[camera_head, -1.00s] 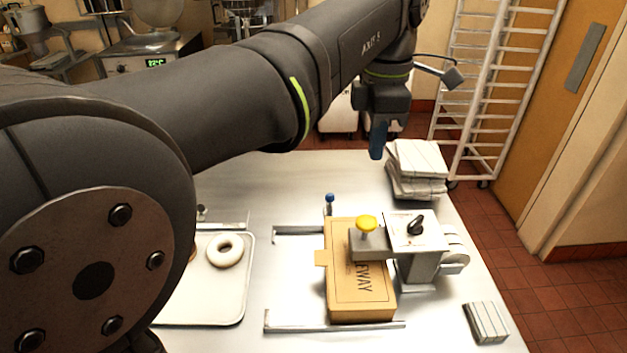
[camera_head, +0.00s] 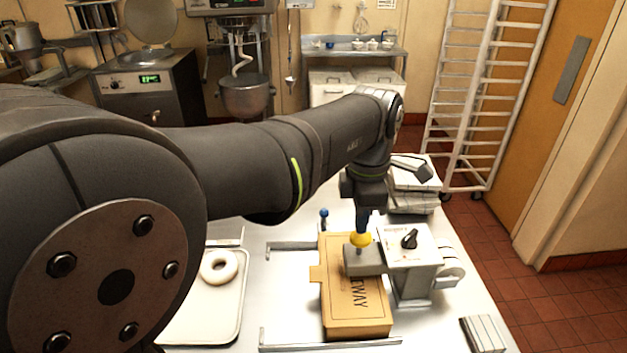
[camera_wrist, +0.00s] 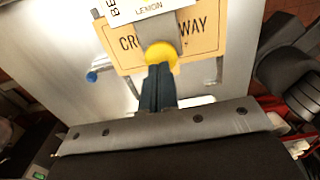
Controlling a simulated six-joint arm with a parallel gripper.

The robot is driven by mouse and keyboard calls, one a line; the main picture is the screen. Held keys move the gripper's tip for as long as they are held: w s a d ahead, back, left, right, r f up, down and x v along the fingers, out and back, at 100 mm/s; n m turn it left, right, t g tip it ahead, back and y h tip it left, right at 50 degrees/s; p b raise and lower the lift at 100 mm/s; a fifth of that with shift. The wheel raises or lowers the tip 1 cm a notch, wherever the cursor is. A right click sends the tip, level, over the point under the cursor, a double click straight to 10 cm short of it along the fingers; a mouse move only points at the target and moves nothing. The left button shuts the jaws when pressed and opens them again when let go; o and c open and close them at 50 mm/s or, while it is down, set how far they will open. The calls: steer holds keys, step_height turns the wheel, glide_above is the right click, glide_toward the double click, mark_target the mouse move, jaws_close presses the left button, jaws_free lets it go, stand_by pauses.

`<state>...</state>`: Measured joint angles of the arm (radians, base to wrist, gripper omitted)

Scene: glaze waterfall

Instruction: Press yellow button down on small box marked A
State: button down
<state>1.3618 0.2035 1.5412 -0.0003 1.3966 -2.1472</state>
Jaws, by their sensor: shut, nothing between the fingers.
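The yellow button (camera_head: 361,240) is a round cap on a short stem, on the grey arm (camera_head: 366,261) of a metal device (camera_head: 411,262) with a black dial. The arm overhangs a flat tan box (camera_head: 355,305). I cannot make out a mark A. My gripper (camera_head: 361,230) is shut and empty, pointing down with its dark blue fingertips at the top of the button. In the wrist view the fingertips (camera_wrist: 160,68) overlap the near edge of the yellow button (camera_wrist: 161,52). I cannot tell whether they press it or how far down it is.
A tray (camera_head: 240,300) with a white ring-shaped doughnut (camera_head: 219,266) lies left of the tan box. A small blue-topped peg (camera_head: 324,214) stands behind the box. Metal rails (camera_head: 330,345) flank it. Grey stacks lie behind the device (camera_head: 412,203) and at front right (camera_head: 484,334).

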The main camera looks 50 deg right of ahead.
steer(key=shift+f, duration=0.55)
steer(key=shift+a+f, duration=0.15)
steer(key=shift+f, duration=1.3)
steer(key=shift+r, duration=0.45)
step_height(320, 180, up, 14)
stand_by(0.4)
glide_above(359, 235)
steer(key=shift+f, duration=4)
